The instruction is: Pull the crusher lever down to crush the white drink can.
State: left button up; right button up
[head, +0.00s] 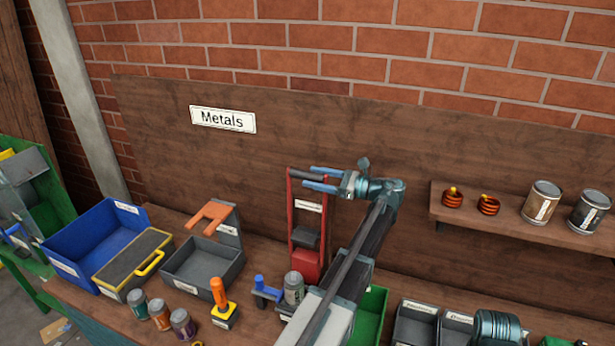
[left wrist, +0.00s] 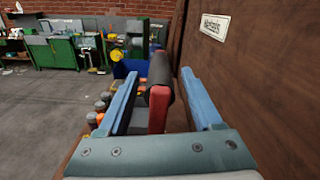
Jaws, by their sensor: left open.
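The crusher is a tall red frame (head: 292,215) with a white label, a dark block inside and a red base, standing against the wooden back panel. My left gripper (head: 317,180) is at the top of the frame, with its blue fingers pointing left. In the left wrist view a red bar with a dark round grip, which looks like the crusher lever (left wrist: 159,105), stands between the open fingers (left wrist: 160,100). Gaps show on both sides of it. I cannot make out a white drink can in the crusher. My right gripper is not in view.
A grey can (head: 294,287) and a blue-handled tool (head: 266,291) stand in front of the crusher. A grey tray (head: 190,283), a blue bin (head: 70,252) and several cans are to the left. A shelf (head: 520,232) holds cans at the right.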

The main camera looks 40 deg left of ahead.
pick_arm(q)
jog(key=shift+x, duration=1.4)
grip_shut()
dwell(0.5)
